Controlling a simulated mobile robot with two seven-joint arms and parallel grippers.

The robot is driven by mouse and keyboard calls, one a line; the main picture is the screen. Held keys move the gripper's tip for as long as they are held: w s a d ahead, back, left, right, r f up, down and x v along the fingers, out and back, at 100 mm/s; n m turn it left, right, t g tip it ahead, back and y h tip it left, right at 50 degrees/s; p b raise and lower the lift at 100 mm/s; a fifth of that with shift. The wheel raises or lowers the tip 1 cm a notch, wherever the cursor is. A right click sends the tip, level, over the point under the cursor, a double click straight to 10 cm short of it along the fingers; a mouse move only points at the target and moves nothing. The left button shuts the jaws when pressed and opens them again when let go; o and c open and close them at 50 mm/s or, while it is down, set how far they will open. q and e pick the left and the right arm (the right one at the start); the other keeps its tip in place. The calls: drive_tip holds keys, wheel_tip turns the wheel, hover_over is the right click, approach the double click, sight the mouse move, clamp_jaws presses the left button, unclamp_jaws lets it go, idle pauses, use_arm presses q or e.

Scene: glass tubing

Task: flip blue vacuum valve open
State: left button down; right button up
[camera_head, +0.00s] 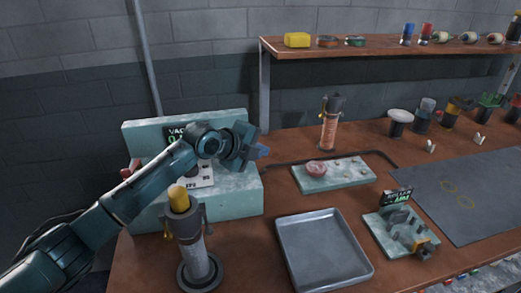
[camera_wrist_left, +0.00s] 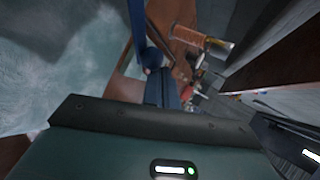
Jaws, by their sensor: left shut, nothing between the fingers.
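The blue vacuum valve (camera_head: 263,151) shows as a small blue tip at the right side of the pale green vacuum unit (camera_head: 235,198). Most of the valve is hidden behind my left gripper (camera_head: 250,150), which is shut and empty, close beside it. I cannot tell whether they touch. In the left wrist view, a long blue handle (camera_wrist_left: 136,25) runs down to a round joint beside the unit's pale face (camera_wrist_left: 60,60). The unit's display, marked VAC, is partly covered by my left arm. My right gripper is not in view.
A burner-like stand with a yellow top (camera_head: 178,193) stands in front of the unit, near my left arm. An empty metal tray (camera_head: 283,262), a pale green plate (camera_head: 345,178) and a small display device (camera_head: 382,236) lie to the right. A shelf (camera_head: 390,50) stands behind.

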use_arm(q)
drive_tip(key=shift+w+a, duration=0.15)
drive_tip(key=shift+a, duration=0.15)
